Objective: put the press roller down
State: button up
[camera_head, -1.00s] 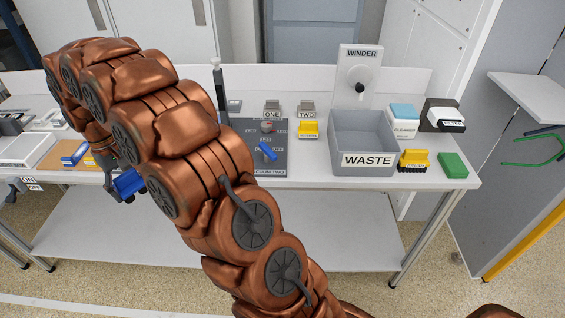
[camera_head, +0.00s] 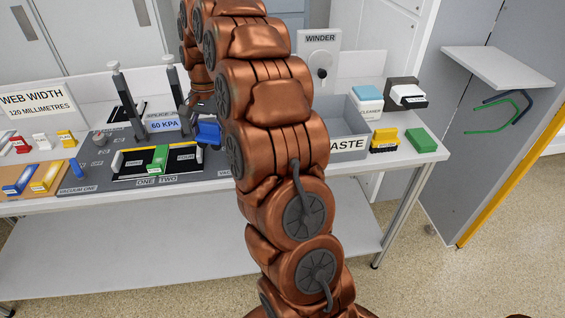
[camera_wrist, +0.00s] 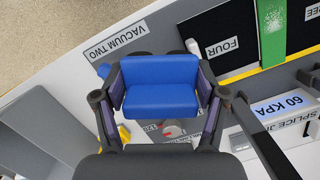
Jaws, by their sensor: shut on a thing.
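The press roller, seen as a blue block (camera_wrist: 160,85), is held between the two fingers of my gripper (camera_wrist: 160,98) in the wrist view. In the head view the blue block (camera_head: 208,133) shows just left of my arm, above the bench, at the right end of the splice jig. My gripper (camera_head: 199,121) is partly hidden there by my arm links. The jig has dark plates (camera_head: 130,167) with a green strip (camera_head: 158,160) across them. I cannot tell the gap between the roller and the bench.
The grey waste bin (camera_head: 347,144) stands right of my arm. The vacuum two panel (camera_wrist: 120,38) lies close beside the roller. Yellow and green blocks (camera_head: 421,139) stand at the bench's right end.

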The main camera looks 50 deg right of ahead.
jog(key=s+d+m+t+b, duration=0.1)
jog(key=s+d+m, duration=0.4)
jog(key=d+m, duration=0.25)
jog(key=s+d+m+t+b, duration=0.1)
jog(key=s+d+m+b, duration=0.1)
jog(key=s+d+m, duration=0.5)
jog(key=shift+n, duration=0.55)
jog(key=shift+w+d+f+p, duration=0.15)
jog(key=shift+w+f+p, duration=0.1)
jog(key=shift+f, duration=1.1)
jog(key=shift+w+d+f+p, duration=0.1)
jog(key=shift+w+f+p, duration=0.1)
jog(key=shift+f, duration=1.15)
jog(key=shift+w+d+f+p, duration=0.15)
jog(key=shift+w+f+p, duration=0.1)
jog(key=shift+f, duration=1.1)
jog(key=shift+s+f, duration=0.1)
jog(key=shift+f, duration=0.1)
jog(key=o, duration=1.2)
notch_tip(320, 180, up, 12)
jog(key=s+d+b, duration=0.1)
jog(key=shift+d, duration=0.25)
